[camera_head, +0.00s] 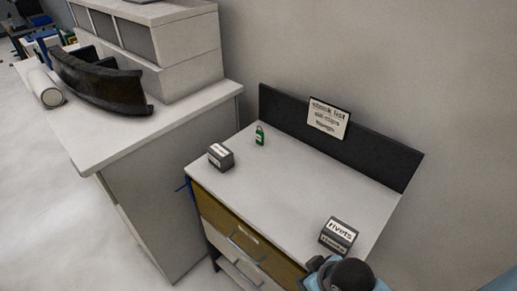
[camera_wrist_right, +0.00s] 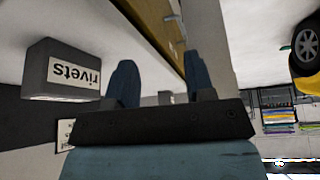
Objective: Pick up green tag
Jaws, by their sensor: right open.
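The green tag (camera_head: 260,136) is small, with a loop at its top and a pale label. In the head view it stands on the white tabletop of the drawer cabinet (camera_head: 285,186), near the dark back panel. My right arm shows at the lower right of the head view, by the cabinet's front right corner, well away from the tag. In the right wrist view my right gripper (camera_wrist_right: 160,82) is open, with its two blue fingers apart and nothing between them. The tag does not show in that view. My left gripper is not in view.
A grey "rivets" box (camera_head: 338,235) stands close to my right arm; it also shows in the wrist view (camera_wrist_right: 70,72). Another small box (camera_head: 221,157) stands left of the tag. A "check list" sign (camera_head: 328,118) is on the back panel (camera_head: 385,157). The middle tabletop is clear.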

